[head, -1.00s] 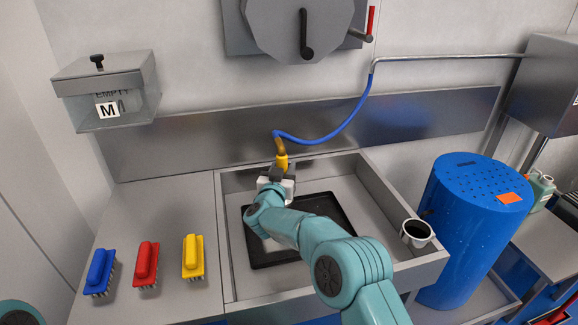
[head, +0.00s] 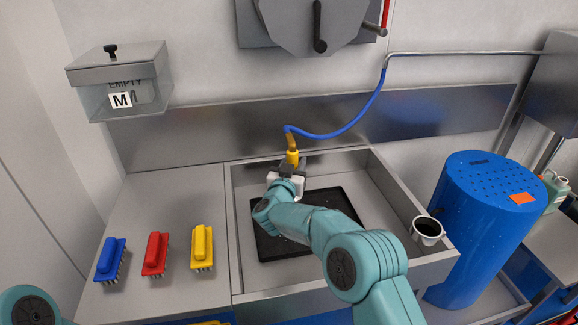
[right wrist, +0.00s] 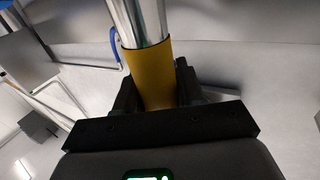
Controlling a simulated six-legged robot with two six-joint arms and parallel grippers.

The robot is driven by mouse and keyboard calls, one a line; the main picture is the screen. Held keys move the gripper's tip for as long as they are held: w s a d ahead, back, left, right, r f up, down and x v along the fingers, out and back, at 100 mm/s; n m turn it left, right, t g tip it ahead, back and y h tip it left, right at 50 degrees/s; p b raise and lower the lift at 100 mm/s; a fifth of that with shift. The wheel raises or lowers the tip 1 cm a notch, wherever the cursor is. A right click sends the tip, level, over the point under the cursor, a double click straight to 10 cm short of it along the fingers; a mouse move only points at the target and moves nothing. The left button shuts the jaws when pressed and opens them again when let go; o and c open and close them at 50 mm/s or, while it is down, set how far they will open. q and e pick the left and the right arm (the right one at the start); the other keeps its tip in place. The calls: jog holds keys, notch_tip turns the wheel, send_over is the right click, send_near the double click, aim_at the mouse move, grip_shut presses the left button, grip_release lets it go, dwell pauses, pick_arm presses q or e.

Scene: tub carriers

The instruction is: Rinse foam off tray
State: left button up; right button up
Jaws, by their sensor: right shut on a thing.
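A black tray (head: 342,207) lies flat in the grey sink (head: 238,215). A few small pale specks show on it; I cannot tell whether they are foam. My right arm hides part of the tray. My right gripper (head: 289,170) is shut on the yellow grip of a spray wand (head: 292,157), above the sink's back left part. In the right wrist view, the yellow grip (right wrist: 148,75) sits between the fingers, with a shiny metal tube beyond it. A blue hose (head: 345,121) runs from the wand to a wall pipe. No water shows. My left gripper is out of view.
Blue (head: 110,258), red (head: 156,253) and yellow (head: 202,246) brushes stand on the counter left of the sink. A white cup (head: 427,230) with dark contents is at the sink's right wall. A blue drum (head: 480,225) stands to the right. A bin marked M (head: 120,90) hangs on the wall.

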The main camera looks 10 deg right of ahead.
jog(key=d+b, duration=0.3)
jog(key=d, duration=1)
jog(key=shift+d, duration=0.25)
dwell(0.4)
jog(key=shift+r, duration=0.1)
dwell(0.4)
